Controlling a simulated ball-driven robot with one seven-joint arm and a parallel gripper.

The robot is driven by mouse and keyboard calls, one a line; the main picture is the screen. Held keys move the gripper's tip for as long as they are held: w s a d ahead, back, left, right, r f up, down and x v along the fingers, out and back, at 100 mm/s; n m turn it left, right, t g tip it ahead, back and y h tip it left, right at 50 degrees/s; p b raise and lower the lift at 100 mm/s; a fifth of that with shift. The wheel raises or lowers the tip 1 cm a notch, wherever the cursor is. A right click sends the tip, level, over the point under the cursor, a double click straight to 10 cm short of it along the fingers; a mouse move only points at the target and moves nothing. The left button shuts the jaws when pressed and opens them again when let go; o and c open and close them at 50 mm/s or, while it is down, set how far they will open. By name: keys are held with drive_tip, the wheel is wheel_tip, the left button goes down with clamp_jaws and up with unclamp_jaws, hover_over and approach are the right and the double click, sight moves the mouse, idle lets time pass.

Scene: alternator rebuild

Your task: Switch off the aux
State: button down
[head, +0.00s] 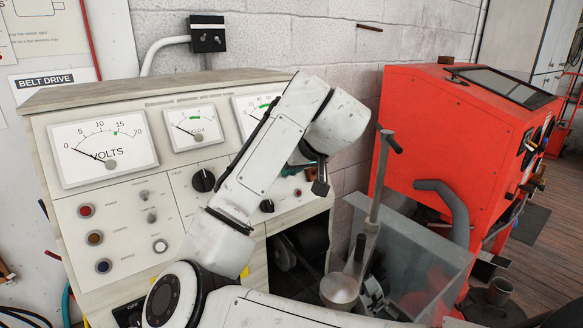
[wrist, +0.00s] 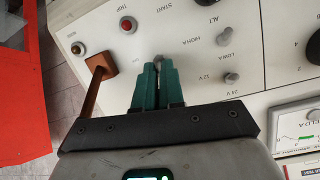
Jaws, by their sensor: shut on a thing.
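My gripper (wrist: 158,68) has teal fingers, close together at the control panel. They are shut on a small metal toggle (wrist: 158,59), whose tip shows between the fingertips. No label reading aux is legible, and the fingers cover the panel just below the toggle. I cannot tell which way the toggle is thrown. In the head view my arm crosses the bench front, and my gripper (head: 300,167) is largely hidden behind my wrist at the panel's right end.
In the wrist view, an orange-brown handle (wrist: 101,67) stands close left of the fingers. A red button (wrist: 78,48), a metal-rimmed button (wrist: 127,24) and another toggle (wrist: 195,42) are nearby. A red cabinet (head: 440,130) and a clear guard (head: 420,250) stand right of the bench.

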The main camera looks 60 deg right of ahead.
drive_tip(key=shift+s+f+t+b, duration=0.15)
drive_tip(key=shift+f+t+b, duration=0.35)
drive_tip(key=shift+b, duration=0.7)
drive_tip(key=b, duration=0.2)
drive_tip(key=t+h+b, duration=0.1)
drive_tip(key=shift+s+a+f+t+b, duration=0.2)
drive_tip(key=shift+f+t+b, duration=0.1)
drive_tip(key=shift+f+b, duration=0.1)
drive_tip(key=t+h+b, duration=0.1)
drive_tip(key=t+b, duration=0.1)
drive_tip(key=b, duration=0.2)
drive_tip(key=shift+s+f, duration=0.15)
drive_tip(key=shift+s, duration=0.05)
drive_tip(key=shift+a+t+h+b, duration=0.1)
drive_tip(key=shift+t+h+b, duration=0.2)
drive_tip(key=shift+b, duration=0.35)
drive_tip(key=c, duration=1.2)
unclamp_jaws()
drive_tip(key=shift+c, duration=0.2)
